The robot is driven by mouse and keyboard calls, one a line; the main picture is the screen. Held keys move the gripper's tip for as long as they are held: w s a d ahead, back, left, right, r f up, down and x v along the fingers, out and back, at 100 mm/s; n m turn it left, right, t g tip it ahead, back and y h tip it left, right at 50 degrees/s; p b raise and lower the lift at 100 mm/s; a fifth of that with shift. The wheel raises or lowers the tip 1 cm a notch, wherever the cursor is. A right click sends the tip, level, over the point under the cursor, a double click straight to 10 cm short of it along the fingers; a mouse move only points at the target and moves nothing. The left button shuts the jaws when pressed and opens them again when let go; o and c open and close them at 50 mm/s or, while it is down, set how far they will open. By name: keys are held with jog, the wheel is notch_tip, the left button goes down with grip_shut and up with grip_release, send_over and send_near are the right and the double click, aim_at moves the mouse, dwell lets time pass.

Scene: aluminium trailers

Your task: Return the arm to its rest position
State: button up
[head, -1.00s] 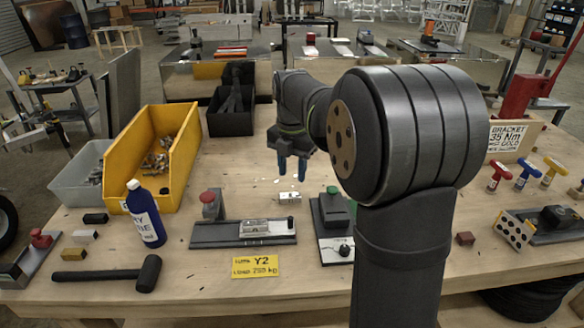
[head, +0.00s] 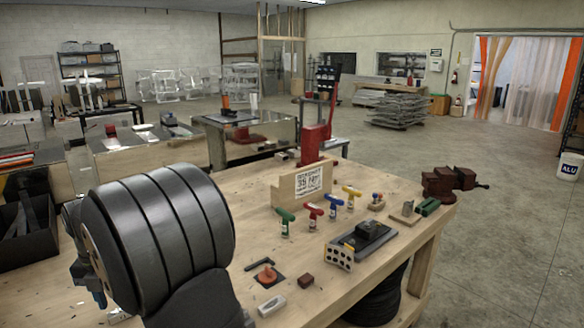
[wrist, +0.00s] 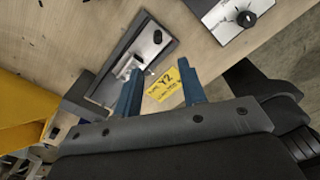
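My gripper (wrist: 159,69) shows in the wrist view with its two blue fingers wide apart and nothing between them. It hangs above the wooden bench, over a yellow Y2 label (wrist: 165,88). A dark fixture plate with a metal piece (wrist: 128,66) lies on the bench just left of the label. In the head view, my large dark arm joint fills the lower left and hides most of the gripper; only a bit of blue finger shows beside it.
The bench (head: 400,245) carries several T-handled tools, among them a red one (head: 312,216), a bracket sign (head: 308,182), a holed block (head: 340,257) and a dark red vise (head: 450,180). A yellow bin (wrist: 22,122) stands left in the wrist view.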

notch_tip(320, 180, down, 13)
jog(key=shift+r, duration=0.1)
jog(key=shift+s+a, duration=0.1)
dwell(0.3)
jog(key=o, duration=1.3)
jog(key=shift+o, duration=0.3)
jog(key=s+a+r+m, duration=0.1)
jog(key=a+r+m, duration=0.2)
jog(key=r, duration=0.4)
jog(key=shift+s+m, duration=0.35)
jog(key=shift+m, duration=0.45)
jog(key=s+a+r+m, duration=0.1)
jog(key=s+r+m, duration=0.15)
jog(key=r, duration=0.25)
jog(key=s+a+r+m, duration=0.1)
jog(key=a+r+m, duration=0.1)
jog(key=r+m, duration=0.25)
jog(key=f, duration=1)
jog(key=shift+d, duration=0.3)
jog(key=shift+r, duration=0.1)
notch_tip(320, 180, up, 10)
